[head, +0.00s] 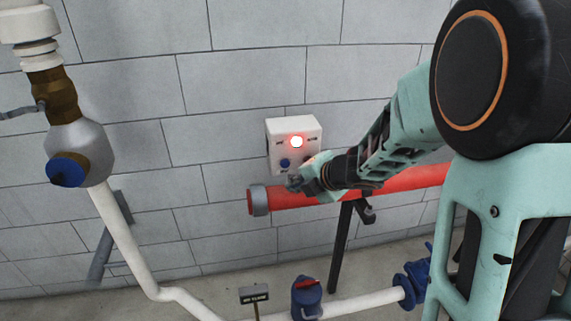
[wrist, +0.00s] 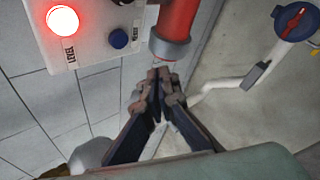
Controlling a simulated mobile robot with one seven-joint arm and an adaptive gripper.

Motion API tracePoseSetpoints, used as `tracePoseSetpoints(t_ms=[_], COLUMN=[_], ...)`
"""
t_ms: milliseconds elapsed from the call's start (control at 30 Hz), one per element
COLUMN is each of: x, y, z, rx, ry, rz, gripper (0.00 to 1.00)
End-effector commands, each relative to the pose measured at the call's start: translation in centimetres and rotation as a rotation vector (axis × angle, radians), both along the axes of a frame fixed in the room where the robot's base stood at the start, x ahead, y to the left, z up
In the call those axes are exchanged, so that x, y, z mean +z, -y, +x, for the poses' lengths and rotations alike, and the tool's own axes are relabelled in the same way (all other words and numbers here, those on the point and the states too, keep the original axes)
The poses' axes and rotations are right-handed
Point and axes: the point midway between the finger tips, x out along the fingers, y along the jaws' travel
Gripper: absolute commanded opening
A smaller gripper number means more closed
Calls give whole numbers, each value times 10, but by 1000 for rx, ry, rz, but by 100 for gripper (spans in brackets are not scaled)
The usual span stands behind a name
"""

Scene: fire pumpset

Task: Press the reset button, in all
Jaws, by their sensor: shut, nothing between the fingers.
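A white control box (head: 279,127) is mounted on the grey block wall. It carries a lit red lamp (head: 297,141) and a blue round button (head: 285,163) below and left of the lamp. In the wrist view the lamp (wrist: 62,20) glows at top left and the blue button (wrist: 118,39) sits to its right, with a label beside it that is too small to read surely. My gripper (head: 293,184) is shut and empty, just below the box in the head view. In the wrist view its fingertips (wrist: 158,74) are below and right of the blue button, apart from it.
A red pipe (head: 408,178) with a grey end collar runs behind my gripper, close to its fingertips in the wrist view. A white pipe with a blue-capped valve (head: 67,170) stands at left. A blue valve (head: 306,297) and a small sign (head: 254,294) are low in front.

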Motion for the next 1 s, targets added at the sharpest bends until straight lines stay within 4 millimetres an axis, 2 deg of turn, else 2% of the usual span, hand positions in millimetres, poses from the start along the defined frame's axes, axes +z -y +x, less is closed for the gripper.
tracePoseSetpoints(t_ms=[200,400,600,1000], x=[1,1,0,0], y=[-9,-14,-16,-16], z=[31,49,56,56], rx=[1,0,-1,-1], ry=[-1,-2,0,0], rz=[0,0,1,1], gripper=[0,0,0,0])
